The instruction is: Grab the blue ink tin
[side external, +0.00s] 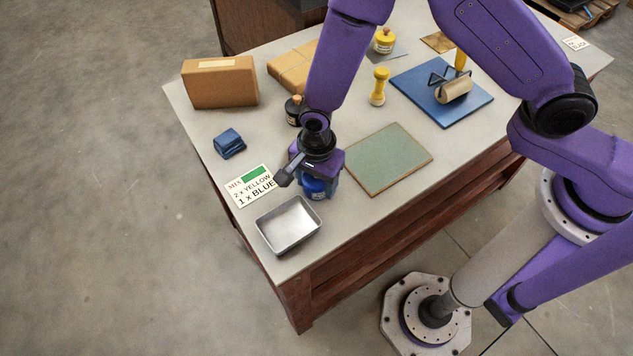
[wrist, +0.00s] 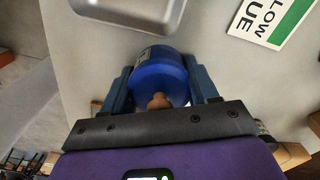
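The blue ink tin (side external: 314,187) stands near the table's front edge, beside the metal tray; my gripper partly hides it in the side external view. In the wrist view, the blue tin (wrist: 158,78) is round with a tan knob on top, and it sits between the two fingers of my gripper (wrist: 161,88). The fingers flank it closely on both sides. I cannot tell whether both press on it. In the side external view, my gripper (side external: 316,180) points down over the tin. The tin's base contact with the table is hard to see.
A metal tray (side external: 289,226) lies just in front. A card reading "2 x YELLOW 1 x BLUE" (side external: 252,186) and a folded blue cloth (side external: 229,143) lie left.

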